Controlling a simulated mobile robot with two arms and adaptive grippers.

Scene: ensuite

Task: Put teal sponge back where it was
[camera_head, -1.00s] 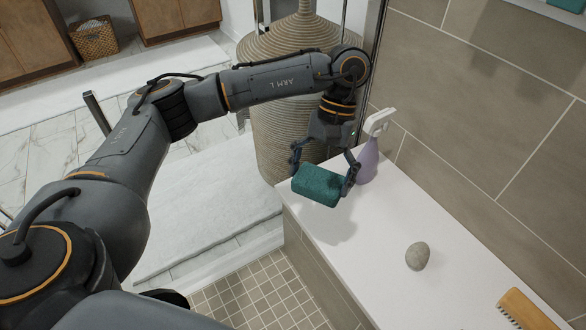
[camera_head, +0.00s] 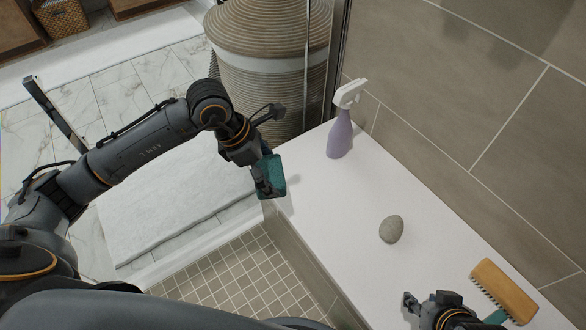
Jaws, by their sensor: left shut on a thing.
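The teal sponge (camera_head: 275,172) is held by my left gripper (camera_head: 267,160), above the left edge of the white ledge. My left gripper is shut on it, with one finger across the sponge's near face. The sponge is seen steeply tilted and is partly covered by the gripper. My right gripper (camera_head: 430,308) shows at the bottom right, over the ledge and left of the brush. One finger stands out to the left; its lower part is cut off by the frame, so its opening is unclear.
The white ledge (camera_head: 340,215) bears a purple spray bottle (camera_head: 341,136), a grey stone (camera_head: 391,229) and a wooden brush (camera_head: 502,290). A small teal patch (camera_head: 497,316) shows beside the brush. A tiled wall bounds the right; a large woven basket (camera_head: 265,75) stands behind.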

